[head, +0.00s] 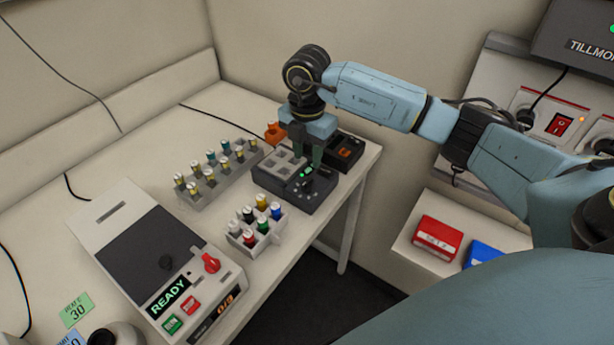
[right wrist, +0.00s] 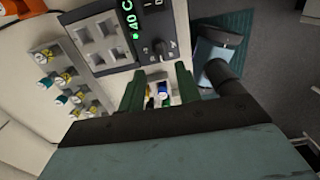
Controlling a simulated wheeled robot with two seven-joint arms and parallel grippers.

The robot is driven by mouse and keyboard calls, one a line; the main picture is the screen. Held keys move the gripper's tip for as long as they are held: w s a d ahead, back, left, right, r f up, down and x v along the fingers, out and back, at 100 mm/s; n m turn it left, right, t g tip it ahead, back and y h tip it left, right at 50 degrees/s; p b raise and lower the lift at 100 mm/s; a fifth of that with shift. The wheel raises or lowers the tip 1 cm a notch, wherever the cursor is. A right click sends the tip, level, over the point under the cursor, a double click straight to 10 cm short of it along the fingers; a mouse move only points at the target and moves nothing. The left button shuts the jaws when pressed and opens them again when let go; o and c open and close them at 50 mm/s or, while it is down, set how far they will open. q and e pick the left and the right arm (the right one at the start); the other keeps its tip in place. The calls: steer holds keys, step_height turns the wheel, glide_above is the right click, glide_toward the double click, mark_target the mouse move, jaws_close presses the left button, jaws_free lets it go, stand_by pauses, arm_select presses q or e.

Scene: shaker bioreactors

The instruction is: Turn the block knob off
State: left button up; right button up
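The dark block unit (head: 313,199) sits near the table's far right corner, with a grey block of square wells and a small lit green display. Its dark knob (head: 307,187) is on the right part of the top panel; the knob also shows in the right wrist view (right wrist: 160,47), near I and O marks. The display reads about 40 C there. My right gripper (right wrist: 160,71) is open and empty, with green fingers apart and tips close to the knob's side of the panel. In the head view the right gripper (head: 315,158) hangs over the unit. I cannot tell whether it touches.
A vial rack (head: 190,203) stands left of the unit, and a smaller vial rack (head: 262,246) stands in front. A larger machine reading READY (head: 120,212) is at the left. An orange item (head: 275,131) and a dark box (head: 352,143) are behind.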

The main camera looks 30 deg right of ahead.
mark_target(307, 181)
step_height(307, 181, down, 8)
steer(key=shift+f, duration=0.2)
jaws_close()
